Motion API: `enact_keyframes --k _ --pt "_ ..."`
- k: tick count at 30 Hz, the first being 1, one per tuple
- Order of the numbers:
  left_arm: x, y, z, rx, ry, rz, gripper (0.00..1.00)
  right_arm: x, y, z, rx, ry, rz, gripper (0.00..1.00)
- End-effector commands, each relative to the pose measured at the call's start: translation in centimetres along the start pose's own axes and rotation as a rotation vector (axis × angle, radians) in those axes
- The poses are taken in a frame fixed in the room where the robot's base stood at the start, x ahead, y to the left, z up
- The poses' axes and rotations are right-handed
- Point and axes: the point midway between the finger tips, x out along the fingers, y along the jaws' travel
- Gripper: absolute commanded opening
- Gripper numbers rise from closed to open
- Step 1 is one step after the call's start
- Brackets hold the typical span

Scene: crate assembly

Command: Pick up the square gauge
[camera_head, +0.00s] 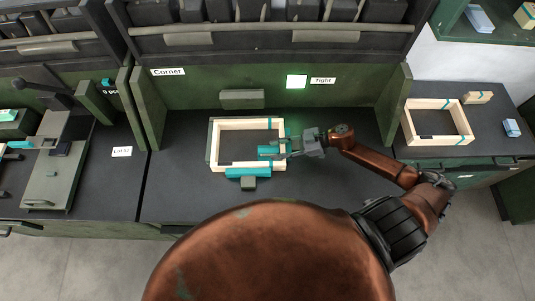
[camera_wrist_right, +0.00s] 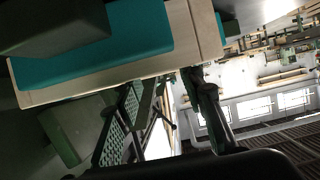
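A pale wooden crate frame (camera_head: 214,151) stands on the middle bench. Teal pieces are at its front side (camera_head: 248,172) and near its right corner (camera_head: 268,150). I cannot tell for sure which piece is the square gauge. My right gripper (camera_head: 290,146) is at the crate's right side, close to the teal piece there. Its fingertips are too small to tell whether they are apart or hold anything. The right wrist view shows a teal block (camera_wrist_right: 110,48) against a wooden board (camera_wrist_right: 208,32), with a dark green block (camera_wrist_right: 55,22) over it. My left gripper is not in view.
Grey-green blocks stand behind (camera_head: 242,98) and in front (camera_head: 249,184) of the crate. A lit square (camera_head: 296,82) glows on the back panel beside the "Tight" label (camera_head: 322,81). Another wooden frame (camera_head: 409,122) lies on the right bench. The bench left of the crate is clear.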

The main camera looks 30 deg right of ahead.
Motion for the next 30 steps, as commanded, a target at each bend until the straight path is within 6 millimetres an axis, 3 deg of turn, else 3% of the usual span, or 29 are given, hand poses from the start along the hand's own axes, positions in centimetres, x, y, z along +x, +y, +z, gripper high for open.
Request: enact_keyframes --k 12,21,30 --pt "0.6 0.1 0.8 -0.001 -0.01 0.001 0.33 5.2 0.5 -0.2 0.0 0.0 0.001 0.36" --pt "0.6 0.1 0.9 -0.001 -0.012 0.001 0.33 5.6 0.5 -0.2 0.0 -0.001 0.001 0.36" --pt "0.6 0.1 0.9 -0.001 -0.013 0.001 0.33 5.6 0.5 -0.2 0.0 -0.001 0.001 0.15"
